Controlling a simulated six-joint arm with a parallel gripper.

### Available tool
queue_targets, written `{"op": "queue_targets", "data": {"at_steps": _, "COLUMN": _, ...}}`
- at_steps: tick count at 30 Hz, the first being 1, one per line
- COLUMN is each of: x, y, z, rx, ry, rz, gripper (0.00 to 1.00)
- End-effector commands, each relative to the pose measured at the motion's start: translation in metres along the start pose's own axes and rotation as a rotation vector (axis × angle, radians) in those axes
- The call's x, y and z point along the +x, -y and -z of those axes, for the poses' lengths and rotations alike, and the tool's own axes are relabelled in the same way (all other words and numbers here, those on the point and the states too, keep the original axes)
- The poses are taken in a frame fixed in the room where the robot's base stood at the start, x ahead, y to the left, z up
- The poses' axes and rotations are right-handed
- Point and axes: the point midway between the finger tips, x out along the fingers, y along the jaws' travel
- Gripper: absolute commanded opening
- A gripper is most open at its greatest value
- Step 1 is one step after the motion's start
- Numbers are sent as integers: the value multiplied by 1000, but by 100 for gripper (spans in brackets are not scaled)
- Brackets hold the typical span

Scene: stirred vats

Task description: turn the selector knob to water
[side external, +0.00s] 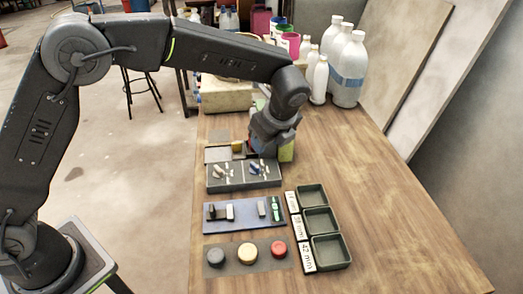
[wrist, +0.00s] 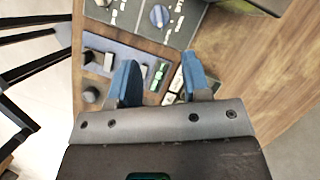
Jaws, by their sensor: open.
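The selector panel (side external: 235,184) is a dark grey box with white markings, too small to read. A blue knob (side external: 254,169) sits on its right half, and a pale lever-like part (side external: 220,173) on its left half. In the wrist view the blue knob (wrist: 159,16) is near the top edge, with white marks around it. My gripper (wrist: 158,75) is open with its blue fingers apart and nothing between them. In the side view my gripper (side external: 268,147) is above the back right of the panel, apart from the blue knob.
A blue slider board (side external: 242,219) and a plate with black, yellow and red buttons (side external: 247,250) lie in front. Green trays (side external: 329,252) stand at right. White bottles (side external: 350,75) stand at the back. The table's right side is clear.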

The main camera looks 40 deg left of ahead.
Motion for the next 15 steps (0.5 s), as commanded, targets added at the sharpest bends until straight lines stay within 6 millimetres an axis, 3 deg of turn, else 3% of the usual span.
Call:
{"op": "queue_targets", "data": {"at_steps": 6, "x": -20, "y": 0, "z": 0, "rx": 0, "ry": -1, "rz": 1, "gripper": 44}}
{"op": "queue_targets", "data": {"at_steps": 15, "x": -21, "y": 0, "z": 0, "rx": 0, "ry": 0, "rz": 0, "gripper": 44}}
